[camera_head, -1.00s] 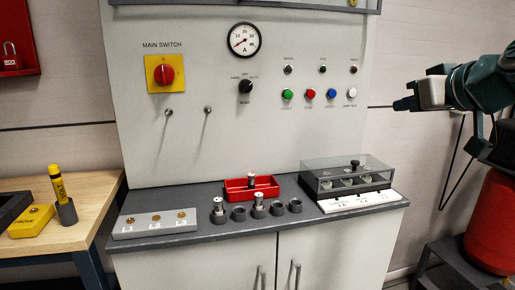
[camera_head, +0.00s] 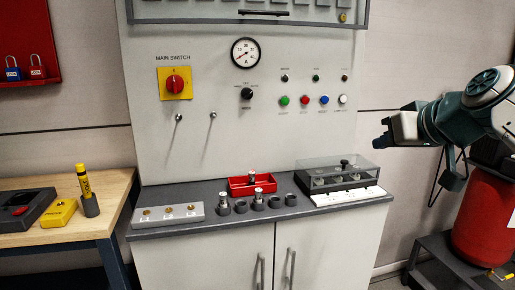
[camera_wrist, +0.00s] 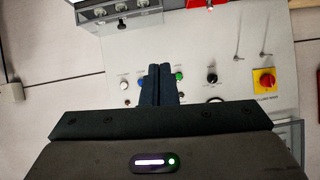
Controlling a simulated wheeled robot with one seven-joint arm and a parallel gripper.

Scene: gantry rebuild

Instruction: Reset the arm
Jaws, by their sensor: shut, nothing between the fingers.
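My gripper (camera_head: 384,142) is at the right in the head view, in the air to the right of the grey panel (camera_head: 240,135). Its fingers point left and touch nothing. In the wrist view my gripper (camera_wrist: 158,84) shows its two dark fingers side by side, shut and empty. Behind them the wrist view shows the panel face (camera_wrist: 215,45) upside down, with its buttons and the red main switch (camera_wrist: 265,80).
The cabinet top holds a red tray (camera_head: 240,190), grey cups with several metal cylinders, a grey block (camera_head: 165,216) and a clear-lidded box (camera_head: 335,175). A wooden table (camera_head: 50,232) stands at the left. A red cylinder (camera_head: 482,215) stands below my arm.

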